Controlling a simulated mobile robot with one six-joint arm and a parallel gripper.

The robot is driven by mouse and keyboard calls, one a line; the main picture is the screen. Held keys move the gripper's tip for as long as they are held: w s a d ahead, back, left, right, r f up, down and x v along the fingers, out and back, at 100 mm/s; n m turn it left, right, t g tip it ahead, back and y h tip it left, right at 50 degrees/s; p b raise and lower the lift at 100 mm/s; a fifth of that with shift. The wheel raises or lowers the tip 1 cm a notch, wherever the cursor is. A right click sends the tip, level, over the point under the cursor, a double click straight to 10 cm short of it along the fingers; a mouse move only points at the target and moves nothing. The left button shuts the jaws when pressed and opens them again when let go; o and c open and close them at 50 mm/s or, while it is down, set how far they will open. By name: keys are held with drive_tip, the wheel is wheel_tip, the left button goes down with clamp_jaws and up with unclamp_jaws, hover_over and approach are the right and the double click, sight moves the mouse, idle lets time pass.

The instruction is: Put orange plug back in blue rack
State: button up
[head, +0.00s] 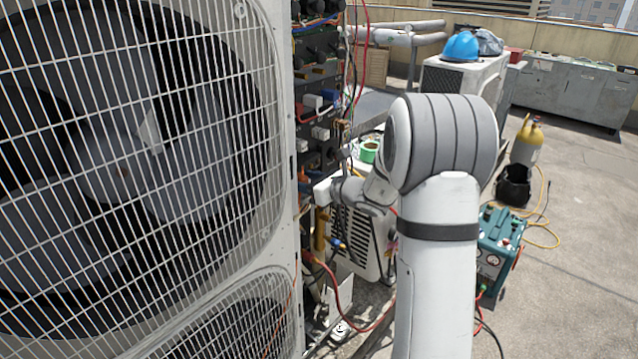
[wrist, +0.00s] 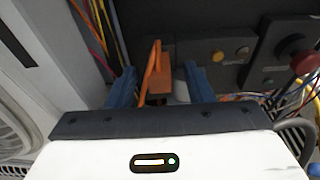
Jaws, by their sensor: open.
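My gripper (wrist: 160,76) is open in the wrist view, with its two blue fingers on either side of an orange plug (wrist: 158,78). The plug has a thin raised orange loop or handle and stands between the fingers. I cannot tell whether either finger touches it. Its lower end is hidden by the gripper body. No blue rack can be made out apart from the blue fingers. In the head view my arm reaches toward the open electrical side of the large condenser, and the plug cannot be made out there.
The condenser's fan grille (head: 130,150) fills the left. A teal machine (head: 498,245) and a yellow-topped cylinder (head: 527,145) stand on the right.

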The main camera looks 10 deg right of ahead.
drive_tip(key=shift+w+a+f, duration=0.2)
drive_tip(key=shift+w+a, duration=0.25)
drive_tip(key=shift+w, duration=0.1)
drive_tip(key=shift+c, duration=0.5)
clamp_jaws()
